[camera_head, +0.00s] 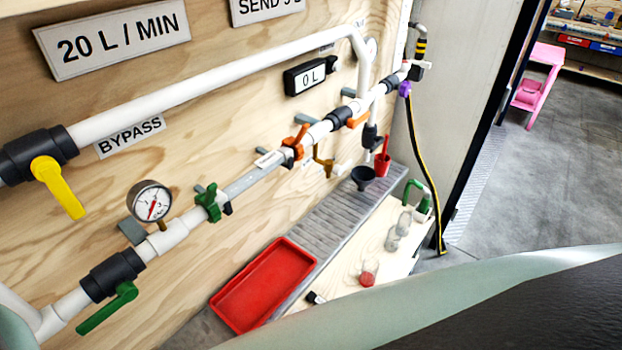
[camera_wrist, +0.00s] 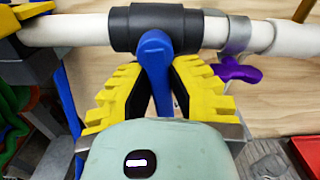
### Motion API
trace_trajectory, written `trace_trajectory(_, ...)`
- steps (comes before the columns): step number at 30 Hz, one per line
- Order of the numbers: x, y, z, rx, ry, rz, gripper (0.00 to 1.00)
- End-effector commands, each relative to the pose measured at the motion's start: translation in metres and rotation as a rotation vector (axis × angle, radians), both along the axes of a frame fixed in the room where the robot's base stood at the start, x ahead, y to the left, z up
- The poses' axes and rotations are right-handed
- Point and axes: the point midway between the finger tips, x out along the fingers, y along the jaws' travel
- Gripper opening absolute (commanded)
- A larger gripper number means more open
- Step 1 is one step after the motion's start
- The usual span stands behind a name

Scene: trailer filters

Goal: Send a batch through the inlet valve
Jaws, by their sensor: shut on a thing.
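In the wrist view, a blue valve handle (camera_wrist: 154,55) hangs down from a dark valve body (camera_wrist: 150,25) on a white pipe (camera_wrist: 75,30), across the pipe's line. My gripper (camera_wrist: 157,85), with yellow stepped fingers, is shut on the blue handle from both sides. Neither my gripper nor the blue handle shows in the head view, and no label names this valve. In the head view, a counter (camera_head: 309,78) reads 0 L. A dial gauge (camera_head: 150,201) stands on the lower pipe.
A yellow bypass handle (camera_head: 58,187) and a green handle (camera_head: 108,307) sit at the left of the board. A red tray (camera_head: 265,285) lies below the pipes. In the wrist view, a purple clamp (camera_wrist: 235,72) is close right of my fingers. Open floor (camera_head: 540,190) lies at right.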

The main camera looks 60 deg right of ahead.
Motion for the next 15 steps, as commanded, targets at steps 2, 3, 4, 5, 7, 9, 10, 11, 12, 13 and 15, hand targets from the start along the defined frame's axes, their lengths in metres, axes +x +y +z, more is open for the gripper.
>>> trace_trajectory(2, 0.0008, -0.0013, 0.0044, -0.036, 0.005, -0.001, 0.0)
trace_trajectory(3, 0.0009, -0.002, 0.004, -0.052, 0.006, -0.002, 0.0)
trace_trajectory(4, 0.0009, -0.0023, 0.0038, -0.064, 0.007, -0.003, 0.0)
trace_trajectory(5, 0.0009, -0.0023, 0.0041, -0.074, 0.008, -0.003, 0.0)
trace_trajectory(7, 0.0009, -0.0027, 0.0041, -0.1, 0.01, -0.004, 0.0)
trace_trajectory(9, 0.0008, -0.0035, 0.0037, -0.125, 0.012, -0.004, 0.0)
trace_trajectory(10, 0.0008, -0.0039, 0.0037, -0.135, 0.013, -0.003, 0.0)
trace_trajectory(11, 0.0008, -0.0043, 0.0034, -0.147, 0.014, -0.003, 0.0)
trace_trajectory(12, 0.0007, -0.0051, 0.0031, -0.163, 0.015, -0.003, 0.0)
trace_trajectory(13, 0.0007, -0.0052, 0.0031, -0.173, 0.016, -0.003, 0.0)
trace_trajectory(15, 0.0006, -0.0051, 0.0035, -0.194, 0.017, -0.003, 0.0)
